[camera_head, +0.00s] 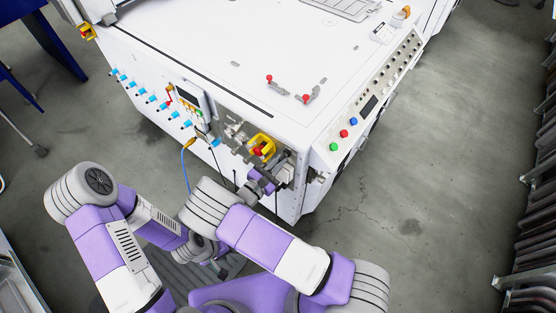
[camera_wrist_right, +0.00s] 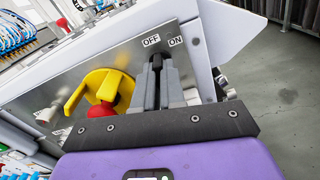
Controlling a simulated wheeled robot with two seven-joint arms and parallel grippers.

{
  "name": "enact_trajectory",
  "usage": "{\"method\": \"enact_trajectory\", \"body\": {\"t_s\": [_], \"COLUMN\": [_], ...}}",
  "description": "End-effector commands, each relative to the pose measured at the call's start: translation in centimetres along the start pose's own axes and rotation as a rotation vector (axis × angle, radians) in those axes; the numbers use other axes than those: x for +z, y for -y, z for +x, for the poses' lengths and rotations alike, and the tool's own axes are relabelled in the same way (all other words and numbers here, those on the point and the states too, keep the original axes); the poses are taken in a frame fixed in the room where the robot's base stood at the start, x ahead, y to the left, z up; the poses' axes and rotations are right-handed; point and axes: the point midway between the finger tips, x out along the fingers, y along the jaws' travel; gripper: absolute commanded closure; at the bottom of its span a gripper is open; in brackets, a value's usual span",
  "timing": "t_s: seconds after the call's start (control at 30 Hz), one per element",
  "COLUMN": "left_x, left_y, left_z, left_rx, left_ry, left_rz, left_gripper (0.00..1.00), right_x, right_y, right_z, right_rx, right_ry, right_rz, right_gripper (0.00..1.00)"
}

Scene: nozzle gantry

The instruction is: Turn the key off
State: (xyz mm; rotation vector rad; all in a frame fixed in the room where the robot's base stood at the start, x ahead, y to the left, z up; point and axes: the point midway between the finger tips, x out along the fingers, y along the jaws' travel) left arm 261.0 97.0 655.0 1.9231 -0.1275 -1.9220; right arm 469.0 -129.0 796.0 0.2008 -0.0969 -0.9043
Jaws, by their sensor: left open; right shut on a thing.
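My right gripper (camera_wrist_right: 158,78) is shut on the key (camera_wrist_right: 157,62), a small dark piece between its grey fingertips. The key is mostly hidden by the fingers. It sits just below the OFF label (camera_wrist_right: 151,41), with the ON label (camera_wrist_right: 175,41) to its right; its exact turn is hard to tell. In the head view my right gripper (camera_head: 283,172) is at the near corner of the white machine (camera_head: 210,40). My left gripper (camera_head: 221,269) is low, in front of the machine and away from it, partly hidden by my arms; it is open.
A yellow handle (camera_wrist_right: 95,86) with a red knob (camera_wrist_right: 106,109) is close to the left of the right gripper. A sloped button panel (camera_head: 345,128) stands to the right on the machine. Blue fittings (camera_head: 150,98) line its front.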

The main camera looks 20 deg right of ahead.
Motion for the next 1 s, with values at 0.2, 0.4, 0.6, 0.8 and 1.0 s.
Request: {"method": "enact_trajectory", "body": {"t_s": [0.2, 0.4, 0.6, 0.8, 1.0], "left_x": [0.04, 0.05, 0.05, 0.06, 0.05], "left_y": [-0.30, -0.41, -0.44, -0.44, -0.44], "left_z": [-0.81, -1.10, -1.19, -1.18, -1.18], "left_rx": [0.000, 0.000, 0.000, 0.000, 0.000], "left_ry": [0.000, 0.000, 0.000, 0.000, 0.000], "left_rz": [0.000, 0.000, 0.000, 0.000, 0.000], "left_gripper": [0.57, 0.57, 0.57, 0.57, 0.57], "right_x": [0.32, 0.29, 0.28, 0.29, 0.30], "right_y": [-0.07, -0.08, -0.08, -0.08, -0.08], "right_z": [0.24, 0.25, 0.27, 0.29, 0.29], "right_rx": [-0.002, -0.002, -0.002, -0.002, -0.001], "right_ry": [0.007, 0.008, 0.009, 0.010, 0.010], "right_rz": [-0.128, -0.200, -0.229, -0.233, -0.233], "right_gripper": [1.00, 1.00, 1.00, 1.00, 0.86]}}
